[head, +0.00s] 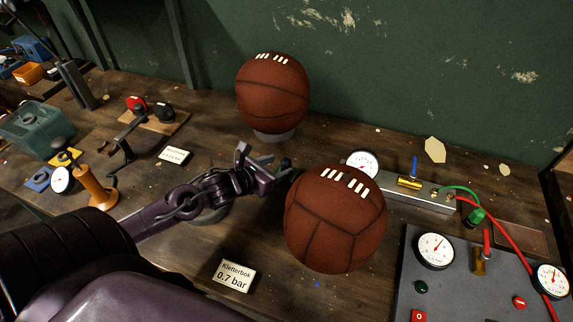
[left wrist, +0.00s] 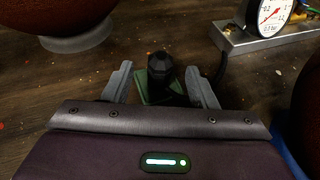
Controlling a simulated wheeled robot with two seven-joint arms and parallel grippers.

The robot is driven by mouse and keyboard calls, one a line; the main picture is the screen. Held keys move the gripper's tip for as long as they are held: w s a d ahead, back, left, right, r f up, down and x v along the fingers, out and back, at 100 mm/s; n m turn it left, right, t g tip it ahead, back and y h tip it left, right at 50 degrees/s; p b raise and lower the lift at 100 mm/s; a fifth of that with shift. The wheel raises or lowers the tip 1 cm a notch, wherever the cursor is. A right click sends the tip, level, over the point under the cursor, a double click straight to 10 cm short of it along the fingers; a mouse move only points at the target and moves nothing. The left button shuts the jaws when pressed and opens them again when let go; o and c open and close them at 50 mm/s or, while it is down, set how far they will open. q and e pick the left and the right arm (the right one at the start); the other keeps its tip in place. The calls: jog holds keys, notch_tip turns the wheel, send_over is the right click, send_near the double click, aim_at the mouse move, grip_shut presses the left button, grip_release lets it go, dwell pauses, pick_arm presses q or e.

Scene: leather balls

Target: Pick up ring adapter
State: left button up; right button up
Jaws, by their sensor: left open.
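A small black piece with a faceted top, which I take for the ring adapter (left wrist: 160,68), stands on a small green pad (left wrist: 148,98) on the table in the left wrist view. My left gripper (head: 266,166) reaches in between the two brown leather balls in the head view. Its jaws (left wrist: 158,84) are open, with one finger on each side of the black piece and visible gaps between. In the head view the piece is mostly hidden by the gripper and the near ball. My right gripper is not in view.
The near ball (head: 336,222) is close at the gripper's right, and the far ball (head: 272,94) rests on a pale ring stand (head: 275,136) behind. A metal manifold with a gauge (head: 361,164) lies at the right. A card reading 0.7 bar (head: 234,276) lies in front.

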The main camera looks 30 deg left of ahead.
aim_at(282, 165)
pick_arm(q)
jog(key=shift+p+x, duration=0.45)
jog(key=shift+x, duration=1.75)
jog(key=shift+c, duration=0.2)
jog(key=c, duration=1)
